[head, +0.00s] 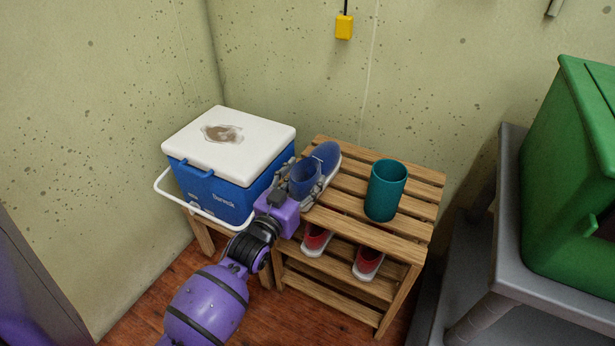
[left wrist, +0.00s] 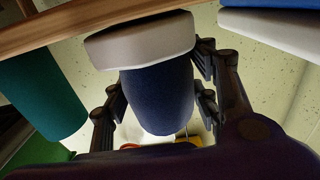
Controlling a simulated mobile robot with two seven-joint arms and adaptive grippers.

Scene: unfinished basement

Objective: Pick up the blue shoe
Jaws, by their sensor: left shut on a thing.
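The blue shoe (head: 326,157) has a white sole and sits at the left of the slatted wooden rack's top (head: 345,212), toe toward the wall. My left gripper (head: 305,180) is around its heel end, one finger on each side, and shut on it. In the left wrist view the shoe's dark blue heel (left wrist: 157,100) and white sole (left wrist: 140,42) show between the fingers. The sole is close to the slats; I cannot tell whether it touches them. My right gripper is not in view.
A blue cooler with a white lid (head: 232,150) stands just left of the shoe, its white handle toward my arm. A teal cup (head: 386,190) stands to the right. Red shoes (head: 368,263) are on the lower shelf. A grey table with a green bin (head: 570,180) is at right.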

